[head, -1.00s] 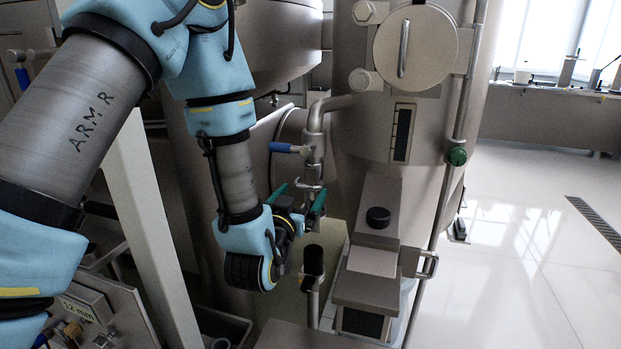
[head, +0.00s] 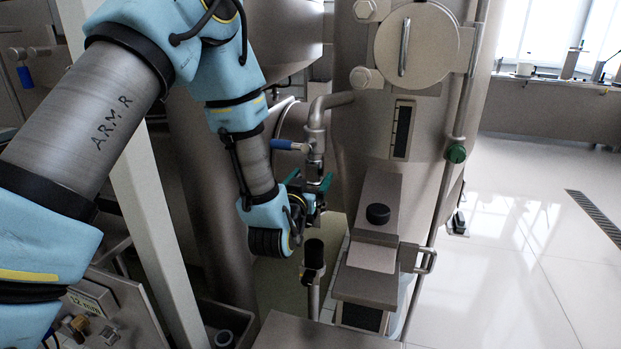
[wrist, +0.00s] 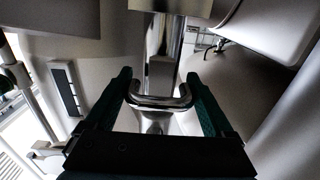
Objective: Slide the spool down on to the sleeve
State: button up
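The spool appears to be the short steel tube (wrist: 160,68) with a curved bar handle (wrist: 160,101) in the wrist view. In the head view its upper part (head: 315,170) hangs under the bent pipe, partly hidden by my gripper. My gripper (head: 309,181) is open, with a green finger on either side of the tube and handle (wrist: 159,76). I cannot tell whether the fingers touch the handle. The sleeve appears to be the black cuff (head: 314,254) on an upright pipe stub, below and apart from the spool.
A blue-handled valve (head: 288,145) sits on the pipe just above my gripper. A steel block with a black knob (head: 378,214) stands to the right, against the big vessel (head: 432,125). A light post (head: 128,170) stands left. The floor at far right is clear.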

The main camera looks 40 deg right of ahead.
jog(key=shift+w+a, duration=0.1)
jog(key=shift+w, duration=0.05)
grip_shut()
notch_tip(320, 180, down, 15)
jog(key=b, duration=1.3)
jog(key=shift+a+r, duration=0.15)
jog(key=shift+o, duration=2)
grip_release()
jog(key=shift+w, duration=0.1)
jog(key=b+v, duration=0.1)
jog(key=v, duration=1)
